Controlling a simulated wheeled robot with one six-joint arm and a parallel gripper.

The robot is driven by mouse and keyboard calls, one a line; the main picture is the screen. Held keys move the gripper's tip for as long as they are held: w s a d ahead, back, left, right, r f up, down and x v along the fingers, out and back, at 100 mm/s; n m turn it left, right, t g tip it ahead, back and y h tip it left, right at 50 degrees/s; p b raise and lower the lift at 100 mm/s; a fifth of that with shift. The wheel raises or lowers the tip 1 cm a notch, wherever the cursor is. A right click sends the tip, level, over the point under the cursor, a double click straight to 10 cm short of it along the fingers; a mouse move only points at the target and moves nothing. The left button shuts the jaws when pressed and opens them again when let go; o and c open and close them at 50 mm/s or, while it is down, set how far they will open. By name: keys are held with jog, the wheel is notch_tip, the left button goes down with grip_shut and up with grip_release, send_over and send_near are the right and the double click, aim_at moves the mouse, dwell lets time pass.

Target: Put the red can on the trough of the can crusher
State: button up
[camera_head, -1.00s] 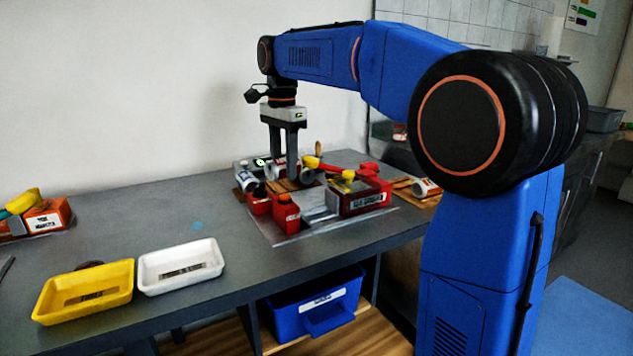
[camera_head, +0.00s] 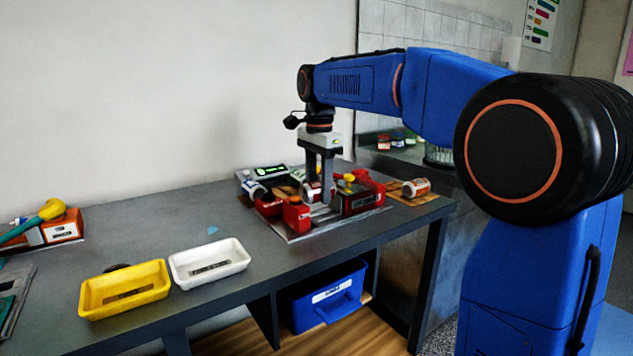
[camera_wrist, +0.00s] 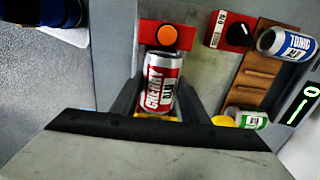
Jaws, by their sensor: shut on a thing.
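The red can (camera_wrist: 160,83), with a white band lettered CHERRY, is between the fingers of my gripper (camera_wrist: 158,100) in the wrist view. My gripper (camera_head: 321,200) is shut on it and points down over the can crusher (camera_head: 362,198). The crusher has red end blocks and a grey trough between them. In the head view my fingers partly hide the red can (camera_head: 312,191) and the trough. In the wrist view the can lies close to a red block with an orange knob (camera_wrist: 167,35). I cannot tell whether the can touches the trough.
A blue-labelled can (camera_wrist: 285,44) and a green-labelled can (camera_wrist: 246,118) lie by a wooden rack (camera_wrist: 258,80) beside the crusher. Another can (camera_head: 416,187) lies on a board to the right. White (camera_head: 209,262) and yellow (camera_head: 124,288) trays stand at the front left.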

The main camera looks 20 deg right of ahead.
jog(key=shift+f, duration=2.15)
jog(key=o, duration=0.8)
jog(key=shift+r, duration=0.15)
jog(key=shift+r, duration=3.4)
